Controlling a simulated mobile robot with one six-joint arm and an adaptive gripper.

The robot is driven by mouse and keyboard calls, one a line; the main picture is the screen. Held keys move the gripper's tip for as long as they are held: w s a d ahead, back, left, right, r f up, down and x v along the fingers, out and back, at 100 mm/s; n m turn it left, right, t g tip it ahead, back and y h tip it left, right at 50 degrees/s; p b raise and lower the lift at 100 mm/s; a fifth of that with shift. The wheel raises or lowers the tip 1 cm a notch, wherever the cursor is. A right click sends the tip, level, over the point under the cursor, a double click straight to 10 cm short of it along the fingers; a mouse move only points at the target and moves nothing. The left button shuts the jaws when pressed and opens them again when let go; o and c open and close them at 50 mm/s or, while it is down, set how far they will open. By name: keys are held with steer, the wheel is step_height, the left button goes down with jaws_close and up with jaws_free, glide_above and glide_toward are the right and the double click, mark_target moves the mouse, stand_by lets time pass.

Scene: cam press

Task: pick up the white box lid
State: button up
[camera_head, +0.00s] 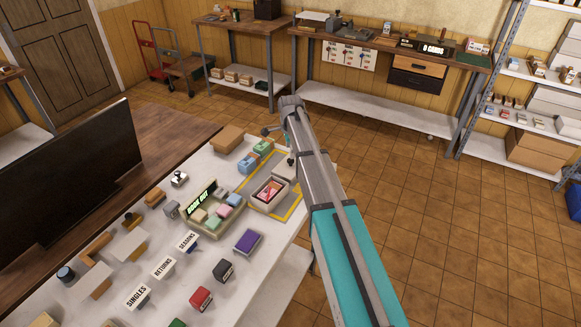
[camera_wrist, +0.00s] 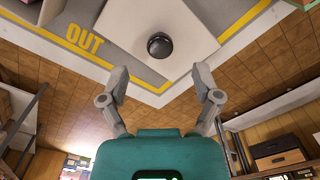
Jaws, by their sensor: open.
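The white box lid (camera_wrist: 130,30) is a flat pale square with a round dark knob (camera_wrist: 160,45) in its middle. It lies on a grey area with a yellow border marked OUT in the wrist view. In the head view the lid (camera_head: 281,168) shows only in part beside my arm. My gripper (camera_wrist: 160,80) is open and empty, its two fingers apart on the near side of the knob, not touching it. In the head view my gripper is mostly hidden by my arm.
An open box (camera_head: 268,203) with pink contents stands near the lid. Blue and green small boxes (camera_head: 249,161), a brown box (camera_head: 227,138) and a tray (camera_head: 205,228) of coloured blocks are close by. The table edge lies just right of the yellow border.

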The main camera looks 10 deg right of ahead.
mark_target(290, 160)
steer(key=shift+f, duration=0.1)
steer(key=shift+f+b, duration=2.5)
steer(key=shift+b, duration=0.1)
steer(key=shift+d, duration=0.1)
jaws_close()
